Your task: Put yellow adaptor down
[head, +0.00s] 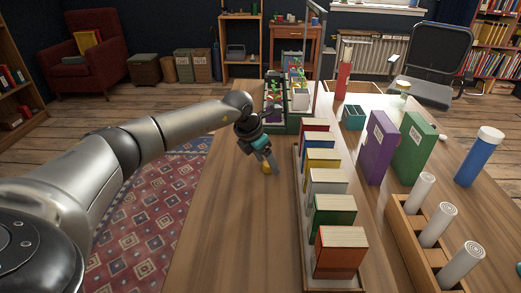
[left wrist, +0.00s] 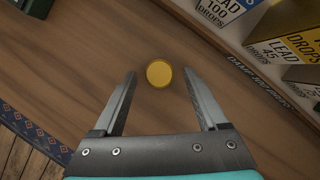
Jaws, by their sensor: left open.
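The yellow adaptor (left wrist: 159,74) shows as a small round yellow disc in the left wrist view, just beyond and between the fingertips. It appears to stand on the bare wooden table. My left gripper (left wrist: 162,80) is open, with a gap between each finger and the adaptor. In the head view the left gripper (head: 270,166) points down at the table, left of the row of boxes, and the adaptor (head: 267,168) is a small yellow patch at its fingertips, partly hidden. My right gripper is not seen.
A tray holds a row of coloured boxes (head: 327,184) close to the right of the gripper. Planters (head: 281,122) stand behind it. The wooden table (head: 230,220) is clear in front and to the left, up to its left edge above a patterned rug (head: 135,215).

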